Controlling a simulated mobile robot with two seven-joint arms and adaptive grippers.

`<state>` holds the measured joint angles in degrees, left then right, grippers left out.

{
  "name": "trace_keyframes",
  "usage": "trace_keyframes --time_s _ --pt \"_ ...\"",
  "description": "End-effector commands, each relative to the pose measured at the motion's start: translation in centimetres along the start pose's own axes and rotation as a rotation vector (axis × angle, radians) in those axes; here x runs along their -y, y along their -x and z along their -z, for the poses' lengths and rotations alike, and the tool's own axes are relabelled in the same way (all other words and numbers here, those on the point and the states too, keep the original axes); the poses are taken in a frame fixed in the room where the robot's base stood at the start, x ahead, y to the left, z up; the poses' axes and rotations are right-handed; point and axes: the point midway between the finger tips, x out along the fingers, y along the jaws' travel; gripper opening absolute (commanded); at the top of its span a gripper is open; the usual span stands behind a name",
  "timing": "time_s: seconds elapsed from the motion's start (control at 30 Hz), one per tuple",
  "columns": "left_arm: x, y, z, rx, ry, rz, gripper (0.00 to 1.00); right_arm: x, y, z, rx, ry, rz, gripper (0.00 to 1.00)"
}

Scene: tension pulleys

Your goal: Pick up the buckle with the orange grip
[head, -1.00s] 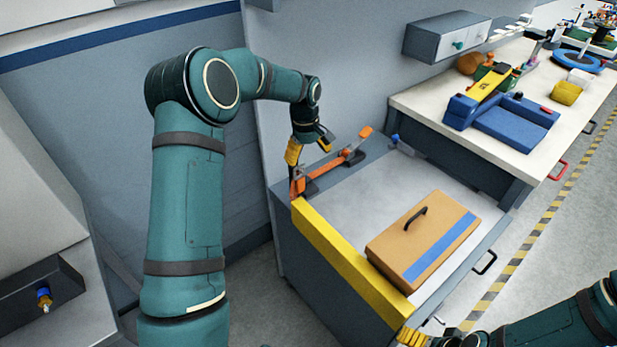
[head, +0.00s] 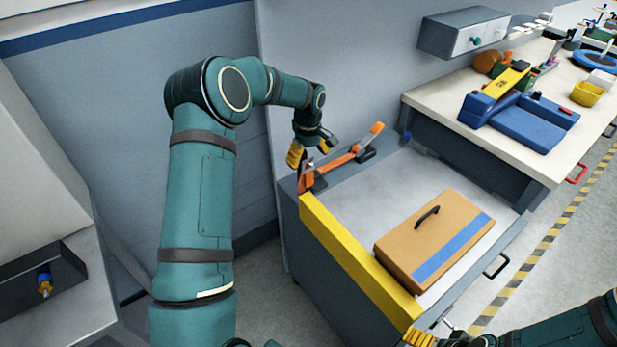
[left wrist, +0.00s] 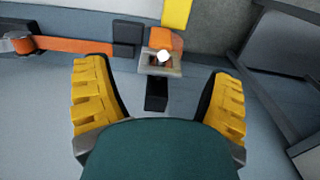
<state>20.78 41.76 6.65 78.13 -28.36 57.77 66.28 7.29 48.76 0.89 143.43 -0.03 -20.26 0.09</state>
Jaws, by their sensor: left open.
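The buckle (head: 306,180) with its orange grip sits at the near left end of an orange strap on the grey cabinet top. In the left wrist view the buckle (left wrist: 160,68) is a pale metal frame with an orange grip (left wrist: 160,39) at its far side and a dark bar below. My left gripper (head: 311,152) is just above the buckle. In the left wrist view its yellow fingers (left wrist: 159,100) are wide apart, with the buckle ahead between them and nothing held. My right gripper (head: 420,340) shows only in part at the bottom edge; its opening is unclear.
The orange strap (head: 345,158) runs back right across the cabinet top. A yellow bar (head: 355,258) edges the cabinet. A brown case (head: 430,240) with a black handle lies there. A white bench (head: 440,95) holding a blue device (head: 520,120) stands behind right.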

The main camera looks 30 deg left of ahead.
Motion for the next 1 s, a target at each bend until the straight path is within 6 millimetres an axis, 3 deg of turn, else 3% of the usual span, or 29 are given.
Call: trace_keyframes --time_s 0.23,0.53,0.57,0.77,1.0 --pt "0.1 -3.8 -0.2 0.003 0.0 0.002 0.83 -0.4 -1.1 0.1 -0.005 0.001 0.0 1.0" --pt "0.1 -4.4 -0.2 0.001 0.0 0.001 0.83 -0.4 -1.1 0.1 -0.006 0.001 0.0 1.0" --pt "0.1 -4.3 -0.2 0.001 0.0 0.001 0.75 -0.4 -1.1 0.1 -0.006 0.001 0.0 1.0" --pt "0.1 -4.3 -0.2 0.001 0.0 0.001 0.06 -0.4 -1.1 0.1 -0.006 0.001 0.0 1.0" --pt "0.1 -4.3 -0.2 0.001 0.0 0.0 0.05 -0.4 -1.1 0.1 -0.006 0.001 0.0 1.0"
